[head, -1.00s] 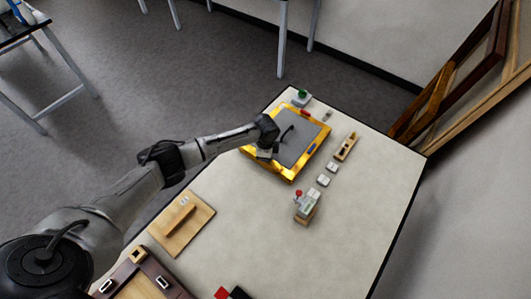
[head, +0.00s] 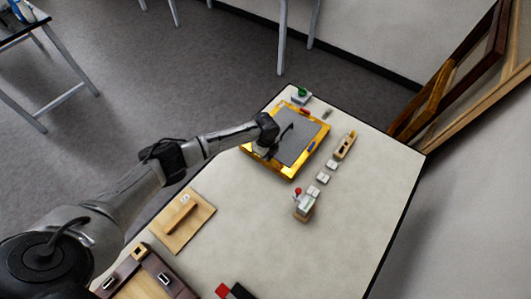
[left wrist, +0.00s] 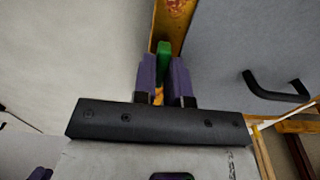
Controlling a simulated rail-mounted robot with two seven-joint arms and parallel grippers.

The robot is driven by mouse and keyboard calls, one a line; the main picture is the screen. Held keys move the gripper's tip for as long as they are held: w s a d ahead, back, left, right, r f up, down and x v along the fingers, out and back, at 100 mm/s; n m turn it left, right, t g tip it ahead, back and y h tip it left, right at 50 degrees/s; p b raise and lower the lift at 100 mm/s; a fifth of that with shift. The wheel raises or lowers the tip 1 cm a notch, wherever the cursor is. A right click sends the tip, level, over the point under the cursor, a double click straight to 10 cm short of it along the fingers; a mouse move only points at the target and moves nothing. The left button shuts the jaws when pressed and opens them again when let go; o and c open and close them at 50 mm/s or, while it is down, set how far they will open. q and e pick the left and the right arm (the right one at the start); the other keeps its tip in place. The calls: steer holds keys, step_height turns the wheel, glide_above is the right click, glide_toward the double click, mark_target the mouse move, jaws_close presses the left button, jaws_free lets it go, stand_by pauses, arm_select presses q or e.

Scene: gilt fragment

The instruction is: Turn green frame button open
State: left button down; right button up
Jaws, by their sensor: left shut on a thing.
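The gold frame (head: 286,178) lies on the pale table with a grey back panel (head: 297,143) that carries a black handle (left wrist: 278,88). In the left wrist view the green frame button (left wrist: 164,58) stands at the inner edge of the frame. My left gripper (left wrist: 165,75) has its purple fingers shut on this button, one on each side. In the head view my left gripper (head: 262,151) is at the frame's left side and hides the green button. A red button (head: 305,112) and a blue button (head: 311,147) sit on other sides. My right gripper is not in view.
A small box with a green knob (head: 302,93) stands beyond the frame. Small white blocks (head: 323,177), a wooden holder (head: 345,145) and a box with a red knob (head: 305,207) stand to the right. A wooden board (head: 193,234) lies nearer.

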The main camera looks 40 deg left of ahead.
arm_select(q)
steer(key=shift+d+r, duration=0.1)
steer(key=c, duration=1.2)
jaws_free()
steer(key=shift+o, duration=0.2)
step_height(320, 180, up, 14)
